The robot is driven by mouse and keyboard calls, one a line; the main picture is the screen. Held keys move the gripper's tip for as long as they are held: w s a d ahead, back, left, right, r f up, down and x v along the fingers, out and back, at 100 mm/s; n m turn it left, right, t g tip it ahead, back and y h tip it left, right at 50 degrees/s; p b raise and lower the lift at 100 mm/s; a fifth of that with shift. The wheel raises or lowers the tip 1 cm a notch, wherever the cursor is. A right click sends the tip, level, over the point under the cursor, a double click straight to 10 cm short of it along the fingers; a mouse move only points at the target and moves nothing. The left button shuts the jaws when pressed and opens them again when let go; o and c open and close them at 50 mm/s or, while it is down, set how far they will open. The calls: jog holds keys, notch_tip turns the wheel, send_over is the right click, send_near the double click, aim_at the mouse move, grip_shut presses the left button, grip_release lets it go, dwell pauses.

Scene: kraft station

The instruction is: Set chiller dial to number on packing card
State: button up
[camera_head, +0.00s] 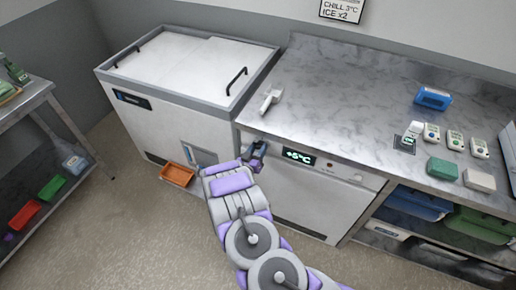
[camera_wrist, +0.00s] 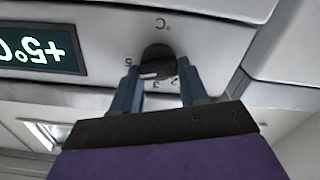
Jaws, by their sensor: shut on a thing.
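The packing card (camera_head: 341,10) on the back wall reads "CHILL 3°C ICE x2". The display also shows upside down in the wrist view (camera_wrist: 40,50). My gripper (camera_wrist: 160,82) is shut on the dial, one blue finger on each side. In the head view my gripper (camera_head: 257,150) is at the chiller front, left of the display, and hides the dial.
A white chest freezer (camera_head: 165,115) with black handles stands left of the counter. An orange bin (camera_head: 177,175) is at its foot. A shelf (camera_head: 30,105) stands far left.

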jog(key=n, duration=0.1)
jog(key=n+p, duration=0.1)
jog(key=n, duration=0.1)
jog(key=n+p, duration=0.1)
jog(key=shift+a+n, duration=0.25)
jog(key=shift+n, duration=0.05)
jog(key=n, duration=0.2)
jog(key=shift+f+n+p, duration=0.1)
jog(key=shift+n+p, duration=0.2)
jog(key=shift+p, duration=0.05)
jog(key=n, duration=0.3)
jog(key=shift+a+f+n, duration=0.1)
jog(key=shift+f+n, duration=0.05)
jog(key=shift+n, duration=0.15)
jog(key=shift+f+n, duration=0.15)
jog(key=shift+n, duration=1.65)
jog(key=o, duration=1)
jog(key=shift+w+a+f, duration=0.1)
jog(key=shift+w+a, duration=0.05)
jog(key=shift+a, duration=0.1)
jog(key=shift+d, duration=0.1)
